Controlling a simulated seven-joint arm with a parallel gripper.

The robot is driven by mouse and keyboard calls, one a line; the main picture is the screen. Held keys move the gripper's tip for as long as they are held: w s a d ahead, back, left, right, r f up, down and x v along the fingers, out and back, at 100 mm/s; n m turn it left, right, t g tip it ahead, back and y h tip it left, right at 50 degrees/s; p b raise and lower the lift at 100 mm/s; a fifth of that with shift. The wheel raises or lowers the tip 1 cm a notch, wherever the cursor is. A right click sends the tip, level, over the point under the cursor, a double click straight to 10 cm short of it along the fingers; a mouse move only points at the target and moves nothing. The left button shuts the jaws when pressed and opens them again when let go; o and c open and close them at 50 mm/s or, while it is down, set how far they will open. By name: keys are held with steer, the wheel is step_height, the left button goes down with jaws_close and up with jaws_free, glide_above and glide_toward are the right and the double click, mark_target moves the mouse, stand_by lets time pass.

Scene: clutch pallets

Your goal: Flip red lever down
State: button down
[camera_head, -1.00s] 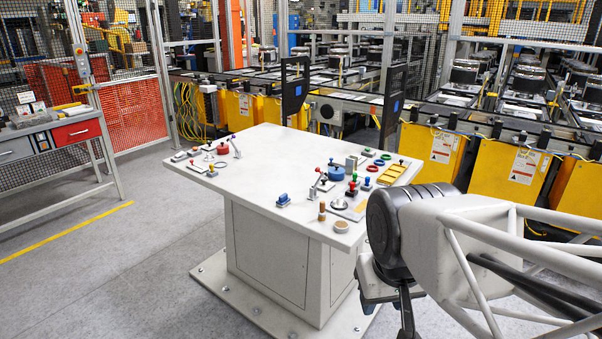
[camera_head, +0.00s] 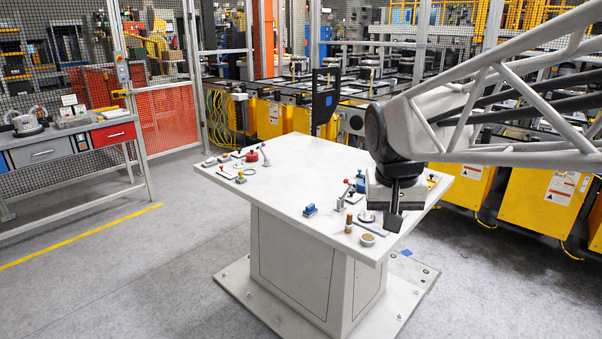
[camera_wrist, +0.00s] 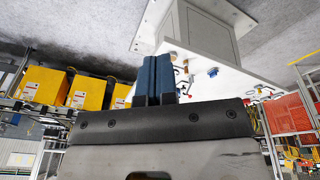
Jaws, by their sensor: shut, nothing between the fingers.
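The red-tipped lever (camera_head: 346,191) stands tilted up on a small base at the right half of the white table (camera_head: 310,170). A second lever with a purple tip (camera_head: 279,158) stands near the table's far left. My gripper (camera_head: 393,222) hangs over the table's right end, to the right of the red lever and apart from it. In the wrist view its two blue-grey fingers (camera_wrist: 154,80) are together and empty.
My arm hides items at the table's right. The table's middle is clear. A workbench (camera_head: 75,140) stands at the left.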

steer(key=w+r+m+g+h, duration=0.1)
steer(key=w+r+m+h, duration=0.2)
steer(key=w, duration=2.9)
steer(key=w+a+f+m, duration=0.1)
steer(key=w+f, duration=0.2)
steer(key=w, duration=0.7)
steer(key=w+a+f+m+h, duration=0.1)
steer(key=w+f, duration=0.3)
steer(key=w, duration=0.6)
steer(key=w+a+f+m+g, duration=0.1)
steer(key=w+f, duration=0.3)
steer(key=w, duration=0.6)
steer(key=shift+w+a+m+h, duration=0.3)
steer(key=shift+w+a+m, duration=0.05)
steer(key=shift+a+m, duration=0.55)
steer(key=shift+d+f, duration=0.1)
steer(key=shift+f, duration=0.15)
steer(key=s+d+x, duration=0.1)
steer(key=s+x, duration=0.1)
steer(key=x, duration=1)
steer(key=shift+s, duration=0.25)
